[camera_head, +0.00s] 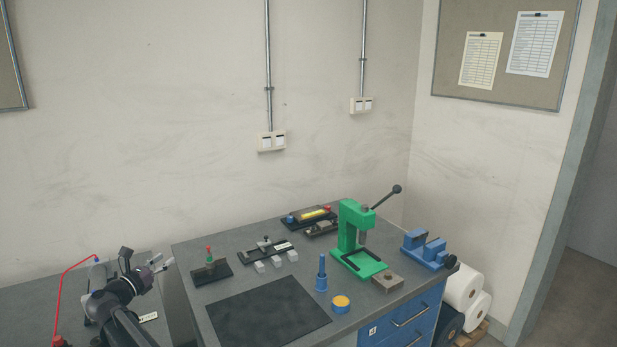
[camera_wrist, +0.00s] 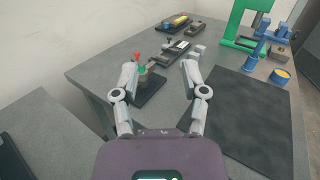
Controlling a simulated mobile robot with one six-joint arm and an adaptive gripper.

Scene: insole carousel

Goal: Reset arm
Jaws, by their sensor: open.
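My gripper (camera_head: 157,263) is at the lower left of the head view, raised near the left edge of the workbench. In the wrist view my gripper (camera_wrist: 160,82) has its two fingers spread wide apart, with nothing between them. The arm reaches up from the bottom of the head view. The grey workbench (camera_head: 215,285) lies to the right of the gripper. A small black stand with a green and red top (camera_head: 210,262) is the nearest item on the bench; in the wrist view it (camera_wrist: 143,74) shows beyond the fingers, apart from them.
A black mat (camera_head: 268,312) covers the bench front. A green press (camera_head: 352,240), a blue vise (camera_head: 425,248), a blue bottle (camera_head: 321,273) and a yellow-topped tin (camera_head: 341,304) stand to the right. A black fixture with pale blocks (camera_head: 266,250) is behind. A lower grey surface (camera_head: 30,300) lies left.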

